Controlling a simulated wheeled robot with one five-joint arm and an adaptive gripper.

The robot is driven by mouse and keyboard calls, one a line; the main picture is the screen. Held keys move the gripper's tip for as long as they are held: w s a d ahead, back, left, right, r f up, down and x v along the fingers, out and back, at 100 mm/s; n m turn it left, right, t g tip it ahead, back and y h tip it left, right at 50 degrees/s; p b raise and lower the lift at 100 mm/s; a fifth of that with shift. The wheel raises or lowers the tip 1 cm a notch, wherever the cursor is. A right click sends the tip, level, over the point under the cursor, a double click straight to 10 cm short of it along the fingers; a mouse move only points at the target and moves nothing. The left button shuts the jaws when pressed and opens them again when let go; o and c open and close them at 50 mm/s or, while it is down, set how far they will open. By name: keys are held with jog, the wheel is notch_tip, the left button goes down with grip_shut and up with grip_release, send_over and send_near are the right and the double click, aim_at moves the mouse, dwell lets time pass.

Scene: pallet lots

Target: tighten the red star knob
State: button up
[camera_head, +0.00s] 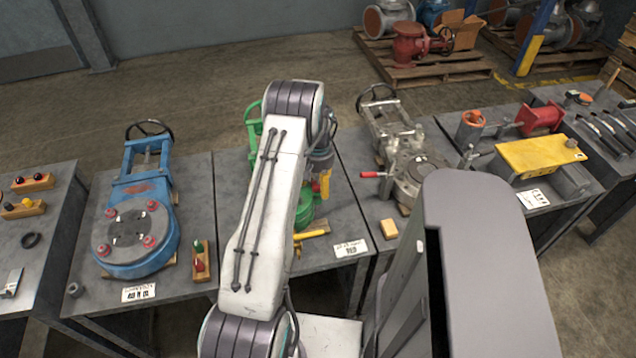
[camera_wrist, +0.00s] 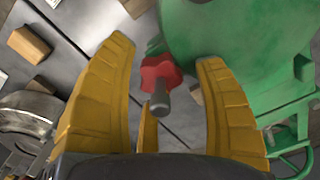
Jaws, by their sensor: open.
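The red star knob (camera_wrist: 161,72) shows in the wrist view with a grey stem (camera_wrist: 158,102) pointing toward the camera. It lies in line with the gap between the fingers of my gripper (camera_wrist: 167,58), which is open with its yellow fingers apart on both sides. No finger is seen closed on the knob; the depth between them is hard to tell. The green valve (camera_wrist: 235,40) is just behind and right of the knob. In the head view my gripper (camera_head: 323,185) hangs over the green valve (camera_head: 307,208), and my arm hides much of it. I cannot pick out the knob there.
A blue valve (camera_head: 136,235) stands left, with a wooden block of small knobs (camera_head: 200,262) beside it. A grey metal valve (camera_head: 405,165) with a red-handled lever stands right.

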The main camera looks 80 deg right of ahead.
jog(key=shift+f, duration=0.15)
jog(key=c, duration=1.2)
jog(key=shift+f+n+b, duration=0.25)
jog(key=shift+n+b, duration=0.15)
jog(key=shift+b, duration=0.25)
jog(key=shift+r+n+b, duration=0.2)
jog(key=shift+n+b, duration=0.3)
jog(key=shift+n, duration=0.2)
jog(key=o, duration=1.2)
jog(key=shift+r, duration=0.1)
